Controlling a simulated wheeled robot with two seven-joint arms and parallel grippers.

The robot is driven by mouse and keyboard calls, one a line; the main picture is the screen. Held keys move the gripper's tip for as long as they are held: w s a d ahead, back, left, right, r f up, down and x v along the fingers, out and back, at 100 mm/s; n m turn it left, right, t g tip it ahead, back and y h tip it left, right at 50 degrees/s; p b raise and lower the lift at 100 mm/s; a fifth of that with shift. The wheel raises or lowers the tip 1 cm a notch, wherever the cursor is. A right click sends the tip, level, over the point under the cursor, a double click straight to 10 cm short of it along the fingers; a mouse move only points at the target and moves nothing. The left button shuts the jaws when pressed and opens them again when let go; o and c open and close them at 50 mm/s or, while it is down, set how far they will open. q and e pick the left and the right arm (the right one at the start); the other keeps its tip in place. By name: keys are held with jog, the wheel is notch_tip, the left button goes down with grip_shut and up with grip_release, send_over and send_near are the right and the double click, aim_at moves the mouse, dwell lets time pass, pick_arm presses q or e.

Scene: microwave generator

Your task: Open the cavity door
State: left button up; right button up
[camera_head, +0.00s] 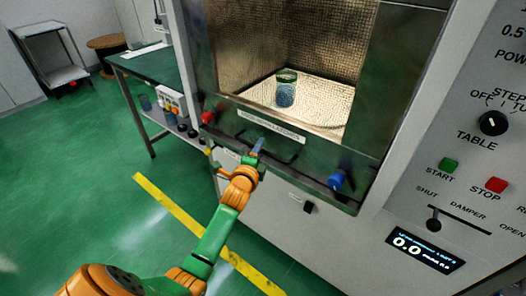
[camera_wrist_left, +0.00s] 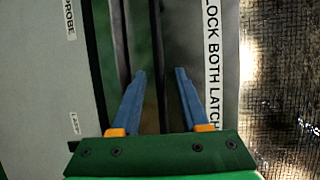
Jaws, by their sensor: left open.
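The cavity door (camera_head: 222,107) is a dark frame around a large window and appears closed. Its lower rail carries a dark bar handle (camera_head: 285,158), with a red latch knob (camera_head: 208,117) at left and a blue one (camera_head: 336,180) at right. My left gripper (camera_head: 258,146) is at the handle, below the white label (camera_head: 271,127). In the left wrist view the fingers of my left gripper (camera_wrist_left: 160,72) are open, with a dark bar (camera_wrist_left: 157,40) running between them. I cannot tell whether they touch it. My right gripper is out of view.
A beaker of blue liquid (camera_head: 286,90) stands inside the cavity. The control panel (camera_head: 470,165) is at right. A green-topped bench (camera_head: 150,66) stands at left, with a cart (camera_head: 50,60) behind it. The green floor (camera_head: 90,165) at left is clear.

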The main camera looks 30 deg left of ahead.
pick_arm(q)
jog(key=shift+w, duration=0.3)
grip_shut()
dwell(1.3)
